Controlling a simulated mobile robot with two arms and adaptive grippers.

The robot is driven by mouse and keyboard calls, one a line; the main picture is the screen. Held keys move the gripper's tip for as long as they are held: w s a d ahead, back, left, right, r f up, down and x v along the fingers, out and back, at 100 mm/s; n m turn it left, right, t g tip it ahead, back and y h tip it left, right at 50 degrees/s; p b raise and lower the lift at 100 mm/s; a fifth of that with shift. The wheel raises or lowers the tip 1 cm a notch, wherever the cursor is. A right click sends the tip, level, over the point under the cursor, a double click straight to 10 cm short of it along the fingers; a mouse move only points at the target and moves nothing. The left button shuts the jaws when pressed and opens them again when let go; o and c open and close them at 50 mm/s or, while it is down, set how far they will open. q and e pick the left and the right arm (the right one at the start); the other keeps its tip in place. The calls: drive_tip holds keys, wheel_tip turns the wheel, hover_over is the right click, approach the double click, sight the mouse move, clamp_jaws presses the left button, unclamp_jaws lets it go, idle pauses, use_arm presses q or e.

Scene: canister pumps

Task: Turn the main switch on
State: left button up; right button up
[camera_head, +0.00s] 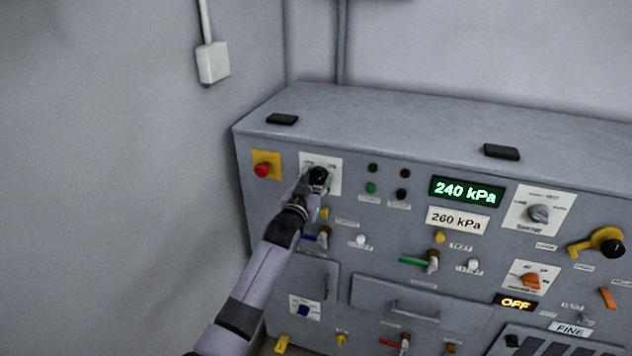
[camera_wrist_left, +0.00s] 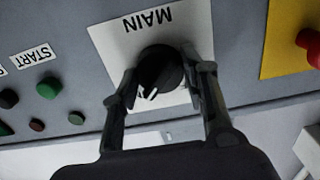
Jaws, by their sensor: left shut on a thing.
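The main switch is a black rotary knob on a white plate (camera_head: 335,163) at the upper left of the grey panel. A white mark shows on the knob's lower left edge in that view. My left gripper (camera_head: 316,180) reaches the knob from below. Its two fingers (camera_wrist_left: 166,88) stand on either side of the knob, shut on it. The fingers and wrist hide part of the knob and plate in the head view. My right gripper is not in view.
A red emergency button (camera_head: 262,170) on a yellow plate is just left of the switch. Green and dark buttons (camera_head: 371,188) are to its right. A green display (camera_head: 466,191) reads 240 kPa. Valve handles (camera_head: 413,261) stick out below. The wall is close at left.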

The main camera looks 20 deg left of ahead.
use_arm(q)
drive_tip(key=shift+f, duration=0.15)
drive_tip(key=o, duration=1.1)
drive_tip(key=shift+o, duration=0.2)
drive_tip(key=shift+s, duration=0.1)
drive_tip(key=s, duration=1.1)
drive_tip(key=shift+s+a, duration=0.2)
drive_tip(key=shift+s, duration=0.2)
